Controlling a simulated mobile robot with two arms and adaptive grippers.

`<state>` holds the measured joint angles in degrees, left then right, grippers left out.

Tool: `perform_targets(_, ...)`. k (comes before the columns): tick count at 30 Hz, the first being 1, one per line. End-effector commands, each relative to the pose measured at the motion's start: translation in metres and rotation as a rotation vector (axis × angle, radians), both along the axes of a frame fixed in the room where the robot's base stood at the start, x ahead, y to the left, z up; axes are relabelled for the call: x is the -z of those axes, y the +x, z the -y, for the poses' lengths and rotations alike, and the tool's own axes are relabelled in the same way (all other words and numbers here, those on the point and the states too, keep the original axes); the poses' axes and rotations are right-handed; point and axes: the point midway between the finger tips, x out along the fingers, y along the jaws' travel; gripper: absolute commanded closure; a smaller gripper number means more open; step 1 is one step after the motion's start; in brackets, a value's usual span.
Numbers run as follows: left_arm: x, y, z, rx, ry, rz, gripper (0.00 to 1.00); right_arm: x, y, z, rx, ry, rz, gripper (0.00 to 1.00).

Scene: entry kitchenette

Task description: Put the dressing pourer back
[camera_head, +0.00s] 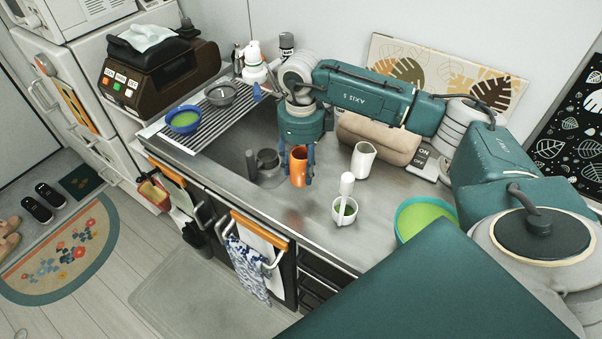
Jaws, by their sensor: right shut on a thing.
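An orange pourer (298,168), a small open-topped vessel, is held upright between the blue fingers of my right gripper (297,170). The gripper points down from the teal arm and is shut on it, over the right side of the sink or the counter just beside it. I cannot tell whether its base touches the counter. A white pourer (363,160) stands on the counter to the right, apart from the gripper. My left gripper is not in view.
A small white cup (343,212) with a white-handled utensil stands on the counter (310,225) at front. A green bowl (408,213) is right of it. Blue bowl (183,120) and grey bowl (221,94) sit on the drying rack. A beige rolled cushion-like thing (385,138) lies behind.

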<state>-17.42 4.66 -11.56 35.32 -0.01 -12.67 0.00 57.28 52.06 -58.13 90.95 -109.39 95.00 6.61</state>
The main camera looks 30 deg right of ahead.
Motion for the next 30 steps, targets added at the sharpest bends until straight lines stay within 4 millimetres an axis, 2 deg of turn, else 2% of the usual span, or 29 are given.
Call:
perform_targets(10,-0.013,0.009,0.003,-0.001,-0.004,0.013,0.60,0.039,0.000,0.000,0.001,0.000,-0.001,0.90)
perform_targets(23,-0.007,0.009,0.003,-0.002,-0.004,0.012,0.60,0.048,0.000,0.000,0.000,0.000,0.001,0.90)
perform_targets(24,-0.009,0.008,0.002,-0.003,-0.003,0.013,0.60,0.047,0.000,0.000,0.000,0.000,0.000,0.49)
perform_targets(26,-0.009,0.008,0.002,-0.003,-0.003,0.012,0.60,0.047,0.000,0.000,0.000,0.000,0.000,0.37)
perform_targets(30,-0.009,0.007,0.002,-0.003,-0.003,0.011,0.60,0.047,0.000,0.000,0.000,0.000,-0.001,0.36)
